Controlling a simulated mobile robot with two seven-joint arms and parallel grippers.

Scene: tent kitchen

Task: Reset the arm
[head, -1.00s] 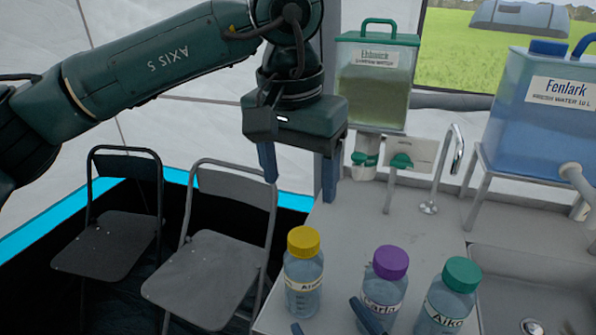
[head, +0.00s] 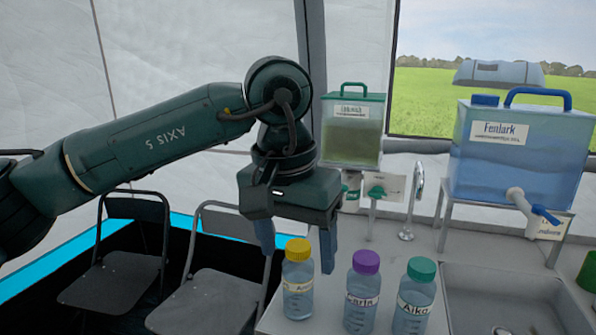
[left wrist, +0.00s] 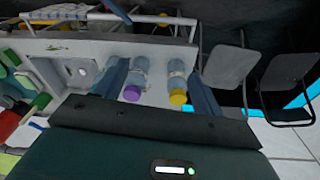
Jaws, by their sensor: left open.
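My left gripper (head: 298,258) points down, open and empty, above the left end of the counter. In the left wrist view its two blue fingers (left wrist: 160,98) stand apart. A yellow-capped bottle (head: 299,289) stands upright just beyond or below the fingers; the exact gap is unclear. Purple-capped (head: 362,298) and teal-capped (head: 414,302) bottles stand to its right. In the left wrist view the yellow cap (left wrist: 178,97) and purple cap (left wrist: 131,93) show between the fingers, with nothing gripped. My right gripper is not in view.
A green-lidded water tank (head: 352,135) stands at the counter's back, and a blue Fenlark tank (head: 520,150) on a stand at right. A tall tap (head: 413,200) and a sink (head: 500,300) are on the counter. Two folding chairs (head: 215,285) stand at left.

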